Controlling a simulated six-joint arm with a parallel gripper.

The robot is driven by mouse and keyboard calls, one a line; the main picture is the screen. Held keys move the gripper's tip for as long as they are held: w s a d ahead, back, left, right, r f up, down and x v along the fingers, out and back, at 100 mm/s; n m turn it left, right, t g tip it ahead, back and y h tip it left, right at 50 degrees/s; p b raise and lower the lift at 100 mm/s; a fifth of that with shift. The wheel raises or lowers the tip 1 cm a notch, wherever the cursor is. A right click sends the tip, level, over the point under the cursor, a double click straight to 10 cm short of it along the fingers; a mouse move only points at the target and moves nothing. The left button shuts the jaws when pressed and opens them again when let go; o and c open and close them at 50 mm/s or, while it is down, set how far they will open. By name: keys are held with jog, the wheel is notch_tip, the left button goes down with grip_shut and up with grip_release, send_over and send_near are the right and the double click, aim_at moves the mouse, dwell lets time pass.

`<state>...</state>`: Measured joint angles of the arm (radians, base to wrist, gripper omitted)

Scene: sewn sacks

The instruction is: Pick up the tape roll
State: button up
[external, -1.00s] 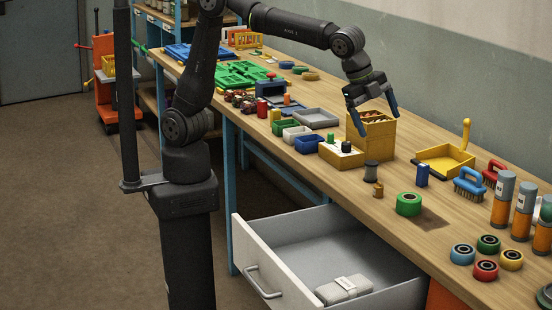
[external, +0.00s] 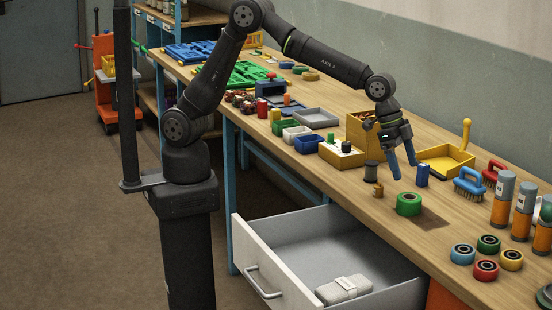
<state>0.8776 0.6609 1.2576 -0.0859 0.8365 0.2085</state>
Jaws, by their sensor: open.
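A green tape roll (external: 409,204) lies flat on the wooden workbench, near its front edge above the open drawer. My gripper (external: 404,172) is open and empty, with its two blue fingers pointing down. In the picture it is above and slightly behind the green roll, apart from it.
A blue block (external: 422,176) stands close beside my fingers. A dark spool (external: 371,171) and a small brown piece (external: 378,190) stand to the left. A yellow dustpan (external: 447,163) and a blue brush (external: 469,186) lie behind. An open drawer (external: 255,262) juts out below the bench.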

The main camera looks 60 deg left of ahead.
aim_at(409, 197)
jog(key=x, duration=0.4)
jog(key=shift+d+f, duration=0.1)
jog(key=shift+f, duration=0.25)
jog(key=f, duration=0.4)
jog(key=shift+w+d+f, duration=0.1)
jog(key=shift+d+f, duration=0.15)
jog(key=shift+d, duration=0.1)
jog(key=shift+w+d+f, duration=0.1)
jog(key=shift+d+f, duration=0.1)
jog(key=shift+f, duration=0.15)
jog(key=c, duration=1.1)
